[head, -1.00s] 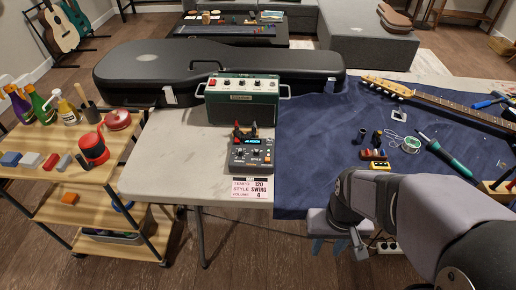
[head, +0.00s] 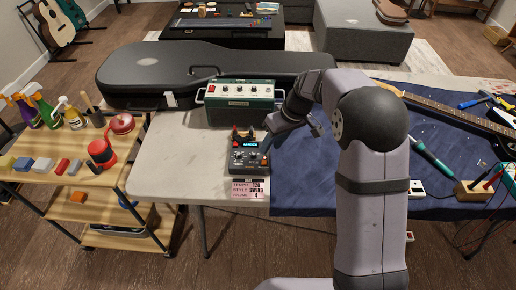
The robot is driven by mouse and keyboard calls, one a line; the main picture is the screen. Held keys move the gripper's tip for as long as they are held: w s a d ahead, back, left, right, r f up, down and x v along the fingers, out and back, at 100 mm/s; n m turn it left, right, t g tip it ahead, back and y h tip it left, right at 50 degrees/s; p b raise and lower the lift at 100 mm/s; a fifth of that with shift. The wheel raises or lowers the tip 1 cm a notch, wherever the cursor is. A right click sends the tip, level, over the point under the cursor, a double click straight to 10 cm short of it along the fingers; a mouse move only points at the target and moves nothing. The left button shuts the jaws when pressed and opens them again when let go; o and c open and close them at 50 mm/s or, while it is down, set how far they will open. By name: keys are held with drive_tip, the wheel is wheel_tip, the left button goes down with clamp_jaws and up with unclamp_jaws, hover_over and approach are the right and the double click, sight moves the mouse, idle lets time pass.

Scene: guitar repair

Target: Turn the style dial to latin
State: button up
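The drum-machine box (head: 249,158) is dark grey with a small lit blue display and several knobs. It stands near the front edge of the white table. Which knob is the style dial is too small to tell. A pink card (head: 249,189) in front of it reads tempo 120, style swing and a third line with 4. My gripper (head: 268,143) is at the box's upper right side, pointing down and left. Its fingers are small and dark here; I cannot tell whether they are open or touch the box.
A green amplifier (head: 239,101) stands right behind the box, with a black guitar case (head: 150,72) behind it. A blue mat (head: 310,185) with tools and a guitar lies to the right. The white table (head: 180,160) is clear to the left.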

sight(255, 154)
drive_tip(key=shift+w+a+f+n+y+p, duration=0.2)
drive_tip(key=shift+a+f+n, duration=0.6)
drive_tip(key=shift+n, duration=0.55)
drive_tip(key=shift+w+a+f+n+p, duration=0.15)
drive_tip(key=shift+a+f+n+p, duration=0.15)
drive_tip(key=shift+a+f+n, duration=0.75)
drive_tip(key=shift+w+a+f+n+y+p, duration=0.2)
drive_tip(key=shift+a+f+n, duration=0.3)
drive_tip(key=shift+n, duration=1.1)
drive_tip(key=shift+d, duration=0.1)
clamp_jaws()
